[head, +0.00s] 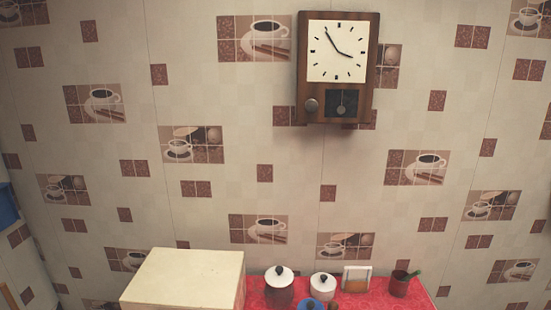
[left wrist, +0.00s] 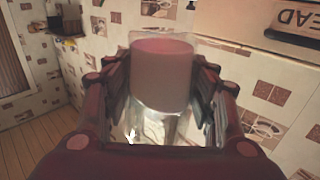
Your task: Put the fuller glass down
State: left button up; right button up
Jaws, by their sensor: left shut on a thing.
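A clear glass (left wrist: 162,75) with a pinkish, milky drink shows in the left wrist view, with the drink close to its rim. My left gripper (left wrist: 162,68) is shut on it, one finger on each side. The glass looks roughly upright in the grip. What lies under it is hidden by the gripper and a bright, shiny patch. No second glass can be made out, so I cannot compare fill levels. Neither gripper shows in the head view, and my right gripper is in no view.
A red-covered counter (head: 423,305) at the bottom of the head view holds a cream box (head: 190,272), a dark lidded jar (head: 279,291), a white lidded pot (head: 323,287), a small frame (head: 357,279) and a dark red cup (head: 399,286). A lettered cream box (left wrist: 245,22) shows in the wrist view.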

pick_arm(q)
jog(key=s+d+r+n+t+y+b, duration=0.2)
jog(key=d+r+n+t+y+b, duration=0.15)
jog(key=d, duration=0.25)
jog(key=s+a+r+n+y+b, duration=0.1)
jog(key=s+a+r+n+y, duration=0.1)
jog(key=r+y, duration=0.2)
jog(key=s+a+r+n+t+y+b, duration=0.1)
jog(key=s+a+r+n+y, duration=0.1)
jog(key=a+r+n+y, duration=0.1)
jog(key=shift+s+a+r+y, duration=0.35)
jog(key=shift+r+y, duration=0.4)
jog(key=shift+r, duration=0.1)
